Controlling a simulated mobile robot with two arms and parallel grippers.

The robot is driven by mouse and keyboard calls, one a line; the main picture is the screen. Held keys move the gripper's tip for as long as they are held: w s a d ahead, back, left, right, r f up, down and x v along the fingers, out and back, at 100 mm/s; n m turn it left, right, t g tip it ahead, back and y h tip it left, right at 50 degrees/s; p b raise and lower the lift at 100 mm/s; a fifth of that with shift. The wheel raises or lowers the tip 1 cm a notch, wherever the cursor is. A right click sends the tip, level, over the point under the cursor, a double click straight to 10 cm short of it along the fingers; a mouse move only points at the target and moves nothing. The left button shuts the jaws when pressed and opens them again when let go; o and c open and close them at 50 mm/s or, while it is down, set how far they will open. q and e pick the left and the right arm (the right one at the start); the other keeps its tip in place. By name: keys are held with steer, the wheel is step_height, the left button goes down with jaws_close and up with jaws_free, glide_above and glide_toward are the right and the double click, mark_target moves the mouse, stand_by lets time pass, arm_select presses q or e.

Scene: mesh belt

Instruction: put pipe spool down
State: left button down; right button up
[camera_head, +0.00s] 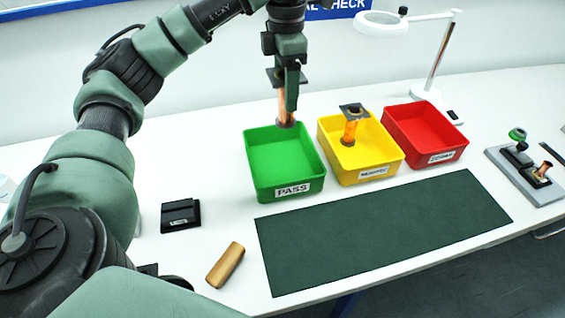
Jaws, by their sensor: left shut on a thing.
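A copper-coloured pipe spool (283,108) with a dark flange at its top and another at its lower end hangs upright in my left gripper (290,90). The gripper is shut on it, pointing down over the back part of the green PASS bin (256,165). The spool's lower end is at or just above the bin's back rim; I cannot tell whether it touches. A second pipe spool (350,131) with a dark square flange stands in the yellow bin (388,160). My right gripper is not in view.
The red bin (421,130) is empty. A dark green mat (380,232) lies bare in front of the bins. A ring lamp (433,75) stands behind, and a fixture (525,165) sits at right. A black block (180,215) and a tan object (225,265) lie at left.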

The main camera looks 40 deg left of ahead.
mark_target(286, 117)
arm_select(q)
step_height(286, 117, down, 8)
steer(key=shift+r+b, duration=0.2)
steer(key=shift+b, duration=0.35)
step_height(286, 117, down, 12)
steer(key=p, duration=0.2)
steer(key=shift+p, duration=0.4)
steer(key=shift+c, duration=1.6)
jaws_free()
steer(key=shift+f, duration=0.1)
